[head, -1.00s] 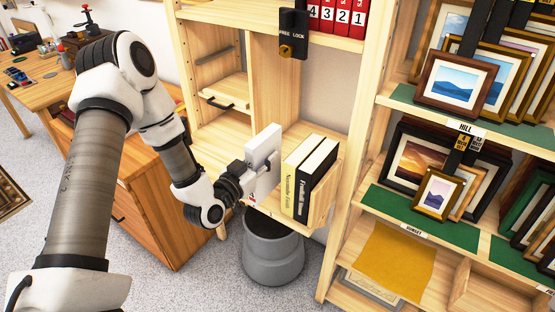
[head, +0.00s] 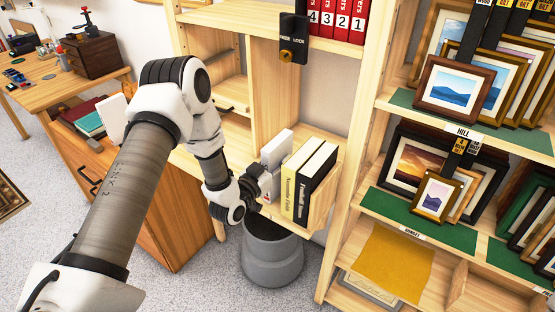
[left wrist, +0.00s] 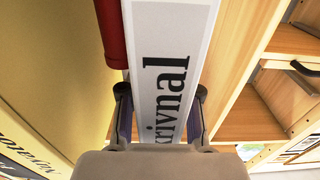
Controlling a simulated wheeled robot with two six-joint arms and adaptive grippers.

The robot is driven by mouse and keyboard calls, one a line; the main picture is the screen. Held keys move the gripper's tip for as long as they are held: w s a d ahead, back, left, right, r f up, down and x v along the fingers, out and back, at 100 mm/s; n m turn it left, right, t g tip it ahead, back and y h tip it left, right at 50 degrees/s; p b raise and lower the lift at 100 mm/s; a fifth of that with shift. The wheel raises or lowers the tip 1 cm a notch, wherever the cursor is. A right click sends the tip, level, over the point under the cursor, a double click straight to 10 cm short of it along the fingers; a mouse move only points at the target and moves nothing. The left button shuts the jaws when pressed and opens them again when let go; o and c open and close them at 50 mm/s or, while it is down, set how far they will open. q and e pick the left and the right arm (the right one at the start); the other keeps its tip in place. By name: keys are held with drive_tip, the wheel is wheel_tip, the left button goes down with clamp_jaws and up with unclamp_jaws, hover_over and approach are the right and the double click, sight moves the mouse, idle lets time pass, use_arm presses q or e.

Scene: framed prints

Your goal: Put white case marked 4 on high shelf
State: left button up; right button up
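A white case (head: 277,150) stands upright at the left of the books in the head view. My left gripper (head: 262,182) is at its near side. In the left wrist view the white spine (left wrist: 165,60), with black letters, sits between the two fingers (left wrist: 162,105), which close against its sides. I cannot read a 4 on it. The high shelf (head: 335,42) is at the top, holding red cases (head: 338,18) marked 4, 3, 2, 1. My right gripper is not in view.
A yellow book (head: 290,187) and a black book (head: 317,180) stand right of the white case. A black lock (head: 293,37) hangs at the high shelf's left. A grey bin (head: 271,255) stands below. Another white object (head: 112,118) shows at left. Framed prints (head: 455,85) fill the right shelves.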

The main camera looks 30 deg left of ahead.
use_arm(q)
drive_tip(key=shift+o, duration=0.8)
